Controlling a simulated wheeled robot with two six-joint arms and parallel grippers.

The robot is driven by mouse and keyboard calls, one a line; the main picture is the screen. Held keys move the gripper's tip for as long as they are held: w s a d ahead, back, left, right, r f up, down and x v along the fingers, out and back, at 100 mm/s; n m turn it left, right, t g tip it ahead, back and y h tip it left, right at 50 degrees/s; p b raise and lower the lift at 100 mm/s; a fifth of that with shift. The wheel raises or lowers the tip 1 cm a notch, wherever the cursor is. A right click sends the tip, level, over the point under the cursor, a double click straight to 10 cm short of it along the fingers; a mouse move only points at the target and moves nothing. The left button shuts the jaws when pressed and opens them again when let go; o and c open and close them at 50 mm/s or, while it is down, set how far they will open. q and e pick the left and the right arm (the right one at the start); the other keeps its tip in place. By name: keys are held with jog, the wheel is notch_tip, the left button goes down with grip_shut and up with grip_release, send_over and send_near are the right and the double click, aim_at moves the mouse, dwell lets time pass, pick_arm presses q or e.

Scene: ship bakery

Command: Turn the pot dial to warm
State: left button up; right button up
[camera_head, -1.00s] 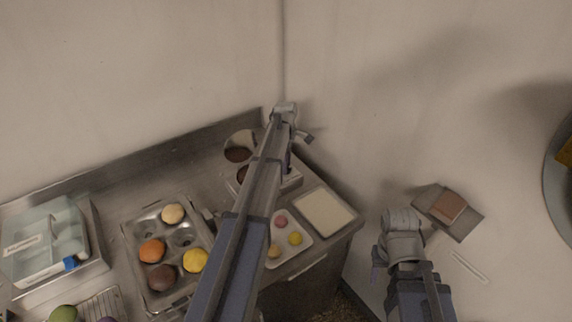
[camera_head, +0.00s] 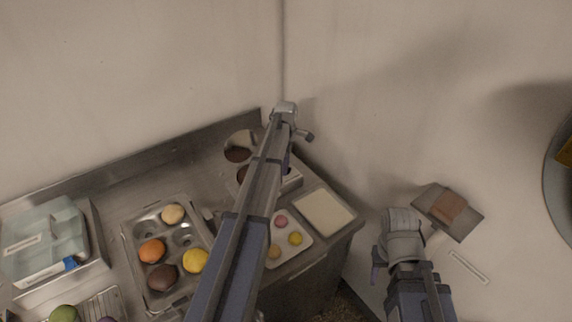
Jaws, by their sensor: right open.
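A metal warmer unit (camera_head: 292,184) with pots of dark brown filling (camera_head: 238,154) stands at the back right corner of the steel counter. My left arm crosses in front of it and hides much of it. No dial can be made out. My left gripper (camera_head: 293,147) is at the far end of that arm, over or beside the unit, mostly hidden behind its own wrist. I cannot tell if it touches anything or how far its jaws are apart. My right gripper (camera_head: 377,264) is open and empty, to the right of the counter, pointing down.
A muffin tin (camera_head: 127,247) with colored balls, a lidded clear box (camera_head: 40,245), a white plate (camera_head: 299,254) of small sweets and a pale rectangular tray (camera_head: 325,212) are on the counter. Walls close the back and right. A grey wall plate (camera_head: 467,232) is near my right wrist.

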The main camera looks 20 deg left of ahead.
pick_arm(q)
jog(key=shift+o, duration=0.8)
notch_tip(320, 180, up, 8)
jog(key=p, duration=0.8)
jog(key=shift+f, duration=0.1)
